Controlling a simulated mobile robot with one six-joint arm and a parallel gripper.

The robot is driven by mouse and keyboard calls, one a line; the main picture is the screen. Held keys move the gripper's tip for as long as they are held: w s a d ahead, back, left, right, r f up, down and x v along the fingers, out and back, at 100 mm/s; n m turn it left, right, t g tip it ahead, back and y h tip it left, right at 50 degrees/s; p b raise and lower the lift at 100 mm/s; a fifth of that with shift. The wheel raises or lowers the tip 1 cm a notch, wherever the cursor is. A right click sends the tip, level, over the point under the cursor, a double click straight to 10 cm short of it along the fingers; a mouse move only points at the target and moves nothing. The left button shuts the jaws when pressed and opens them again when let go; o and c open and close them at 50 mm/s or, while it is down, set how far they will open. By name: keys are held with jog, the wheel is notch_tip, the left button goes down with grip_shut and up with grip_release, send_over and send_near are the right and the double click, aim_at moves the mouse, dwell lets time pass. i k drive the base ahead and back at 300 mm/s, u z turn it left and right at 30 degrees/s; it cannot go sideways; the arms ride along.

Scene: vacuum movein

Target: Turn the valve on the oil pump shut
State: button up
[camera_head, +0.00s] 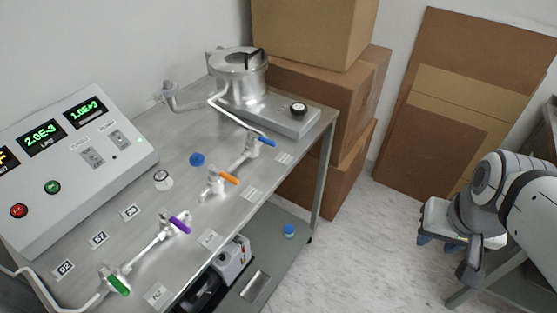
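Several valves stand in a pipe line on the metal bench: a green handle (119,285), a purple handle (180,225), an orange handle (228,178) and a blue handle (261,139). A white and black machine (233,258), which looks like the oil pump, sits on the lower shelf, partly hidden by the bench top. I cannot tell which valve belongs to it. My gripper (460,243) is at the right, well away from the bench and all the valves. Blue parts show at its end, but its finger opening is unclear. I see nothing held.
A control box (75,165) with green displays stands at the bench's left. A metal chamber (240,75) stands at the back. Cardboard boxes (318,90) and a leaning brown panel (440,150) are behind. A blue-topped item (289,230) is on the lower shelf. Floor (370,250) is clear between bench and arm.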

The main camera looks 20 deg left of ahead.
aim_at(241, 242)
jog(key=z, duration=0.1)
jog(key=k, duration=1.2)
jog(key=u, duration=0.35)
jog(key=i, duration=0.95)
jog(key=u, duration=0.1)
